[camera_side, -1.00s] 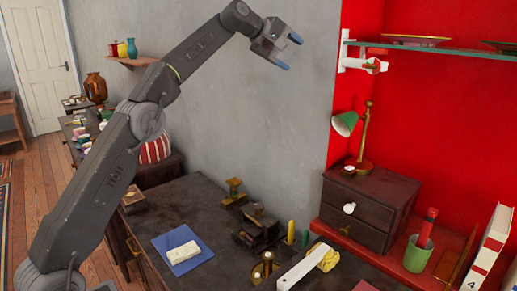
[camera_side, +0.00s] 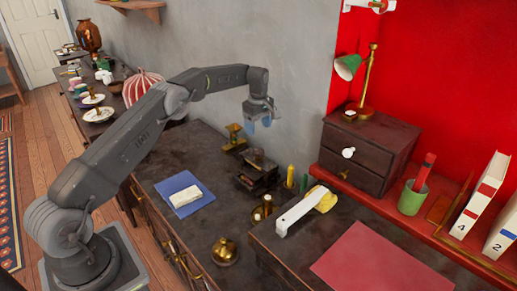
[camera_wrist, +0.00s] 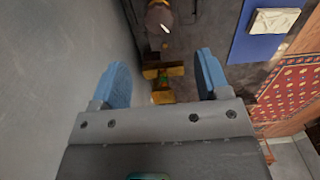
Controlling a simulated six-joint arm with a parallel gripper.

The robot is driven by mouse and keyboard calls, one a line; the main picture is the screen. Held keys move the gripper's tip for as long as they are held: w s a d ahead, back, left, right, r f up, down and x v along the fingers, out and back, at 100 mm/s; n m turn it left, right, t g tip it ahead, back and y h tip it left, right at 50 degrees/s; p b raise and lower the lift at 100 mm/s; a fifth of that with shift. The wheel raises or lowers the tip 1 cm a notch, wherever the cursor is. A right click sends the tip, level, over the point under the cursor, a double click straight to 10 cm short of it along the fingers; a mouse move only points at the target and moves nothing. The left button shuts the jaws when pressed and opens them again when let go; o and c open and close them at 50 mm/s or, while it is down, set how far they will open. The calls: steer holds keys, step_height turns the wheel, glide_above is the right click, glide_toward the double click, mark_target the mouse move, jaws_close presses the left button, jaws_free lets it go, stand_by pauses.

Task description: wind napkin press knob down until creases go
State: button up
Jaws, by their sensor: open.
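A small brass fixture with a crosspiece on top (camera_side: 235,138) stands at the back of the dark table by the grey wall. A dark, layered press-like piece (camera_side: 257,172) stands just in front of it. I cannot tell for certain which is the napkin press. A folded white cloth (camera_side: 186,196) lies on a blue mat (camera_side: 170,187). My gripper (camera_side: 259,121) is open and empty, pointing down above and slightly right of the brass fixture. In the wrist view the brass fixture (camera_wrist: 160,74) shows between the blue fingers, below and apart from them.
A round brass pot (camera_side: 224,251), small knobs (camera_side: 262,208) and a white-handled brush (camera_side: 302,211) lie in front. Green and yellow uprights (camera_side: 291,176) stand close to the press-like piece. A drawer box (camera_side: 369,146) with a lamp (camera_side: 349,66) is at right. The grey wall is close behind.

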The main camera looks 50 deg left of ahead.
mark_target(259, 149)
step_height(259, 149, down, 10)
steer(key=shift+r, duration=0.1)
stand_by(0.4)
steer(key=c, duration=0.9)
steer(key=m, duration=0.3)
steer(key=shift+m, duration=0.4)
steer(key=m, duration=0.3)
steer(key=shift+m, duration=0.4)
steer(key=m, duration=0.6)
steer(key=shift+w+m, duration=0.1)
steer(key=shift+m, duration=0.2)
